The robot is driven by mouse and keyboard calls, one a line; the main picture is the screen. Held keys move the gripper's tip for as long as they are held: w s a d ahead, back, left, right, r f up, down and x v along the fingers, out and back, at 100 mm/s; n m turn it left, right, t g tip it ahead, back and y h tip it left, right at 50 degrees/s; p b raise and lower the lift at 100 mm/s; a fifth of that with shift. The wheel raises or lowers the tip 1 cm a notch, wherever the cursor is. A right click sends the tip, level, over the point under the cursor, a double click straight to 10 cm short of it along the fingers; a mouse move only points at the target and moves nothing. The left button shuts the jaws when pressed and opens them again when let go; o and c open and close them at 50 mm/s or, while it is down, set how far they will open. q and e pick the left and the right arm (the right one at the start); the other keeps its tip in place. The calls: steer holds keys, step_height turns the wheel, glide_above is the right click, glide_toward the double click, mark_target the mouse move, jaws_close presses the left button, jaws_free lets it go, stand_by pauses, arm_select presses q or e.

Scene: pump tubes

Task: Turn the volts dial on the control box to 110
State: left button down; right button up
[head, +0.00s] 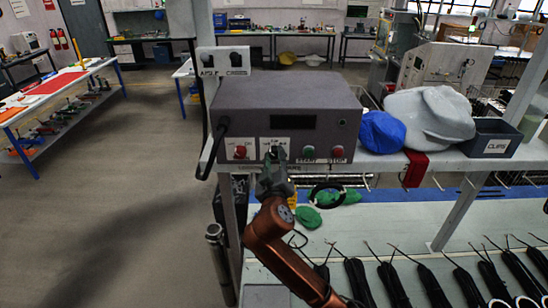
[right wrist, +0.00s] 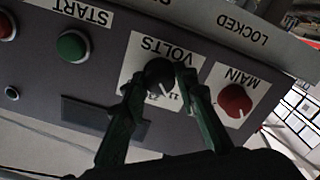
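The control box (head: 222,102) is a grey box on a shelf, with its controls along the lower front. The volts dial (right wrist: 158,73) is a round black knob on a white VOLTS label (right wrist: 138,52). Its white mark points down and slightly right in the right wrist view, towards small numbers partly hidden by my fingers. My right gripper (right wrist: 157,80) has its green fingers apart, one on each side of the dial; I cannot tell whether they touch it. In the head view my right gripper (head: 272,167) is in front of the dial and hides part of it. My left gripper is out of view.
A red MAIN knob (right wrist: 234,100) is beside the dial, near my finger. A green START button (right wrist: 72,46) is on the other side. A red button (head: 337,151) is farther right. A blue cloth (head: 382,132), grey bag (head: 430,118) and CLIPS bin (head: 494,138) lie along the shelf.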

steer(key=o, duration=0.4)
steer(key=shift+c, duration=0.2)
steer(key=shift+s, duration=0.1)
steer(key=s, duration=1.2)
steer(key=shift+w, duration=0.1)
